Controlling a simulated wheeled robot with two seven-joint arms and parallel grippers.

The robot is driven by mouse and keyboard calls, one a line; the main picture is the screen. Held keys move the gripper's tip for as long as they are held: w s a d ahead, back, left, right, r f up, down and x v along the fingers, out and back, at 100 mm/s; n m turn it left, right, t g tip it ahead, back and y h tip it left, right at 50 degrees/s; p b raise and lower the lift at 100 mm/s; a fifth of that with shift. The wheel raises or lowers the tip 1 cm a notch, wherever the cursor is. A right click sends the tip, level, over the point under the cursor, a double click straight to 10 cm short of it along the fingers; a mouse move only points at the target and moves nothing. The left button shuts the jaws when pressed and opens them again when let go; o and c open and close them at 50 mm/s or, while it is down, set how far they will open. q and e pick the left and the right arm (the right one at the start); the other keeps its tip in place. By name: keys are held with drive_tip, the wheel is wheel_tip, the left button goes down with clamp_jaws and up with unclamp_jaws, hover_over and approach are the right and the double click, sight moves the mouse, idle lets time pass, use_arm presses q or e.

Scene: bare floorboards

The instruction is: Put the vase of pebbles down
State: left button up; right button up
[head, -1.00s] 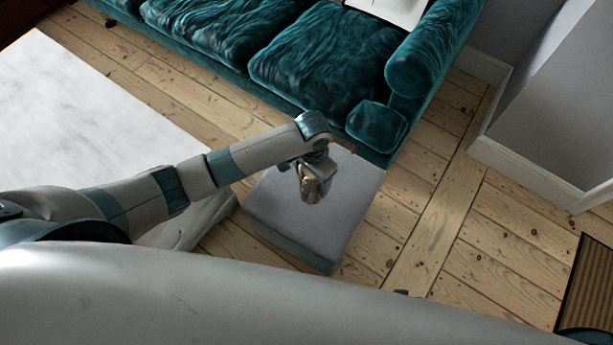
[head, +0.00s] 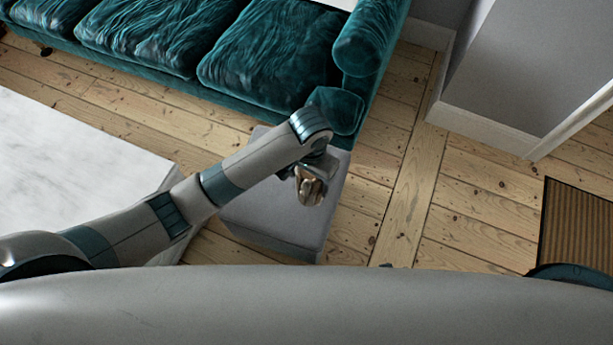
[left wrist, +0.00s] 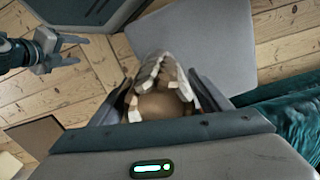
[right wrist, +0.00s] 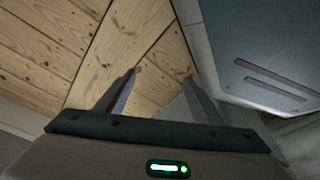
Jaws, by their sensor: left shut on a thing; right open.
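My left gripper (left wrist: 160,88) is shut on the vase of pebbles (left wrist: 158,105), a rounded brown body with pale pieces along its top. In the head view the vase (head: 311,190) shows small and brownish below my left gripper (head: 311,172), near the right side of a grey stool (head: 265,218). In the left wrist view the flat grey stool top (left wrist: 210,42) lies beyond the vase. Whether the vase touches it cannot be told. My right gripper (right wrist: 162,80) is open and empty over floorboards; it also shows at the upper left of the left wrist view (left wrist: 62,50).
A teal velvet sofa (head: 262,60) stands behind the stool. A white marble-like surface (head: 75,150) is at the left. A grey wall corner (head: 500,80) and a ribbed brown mat (head: 580,225) are at the right. Bare floorboards (head: 460,220) between are clear.

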drive_tip(key=shift+s, duration=0.3)
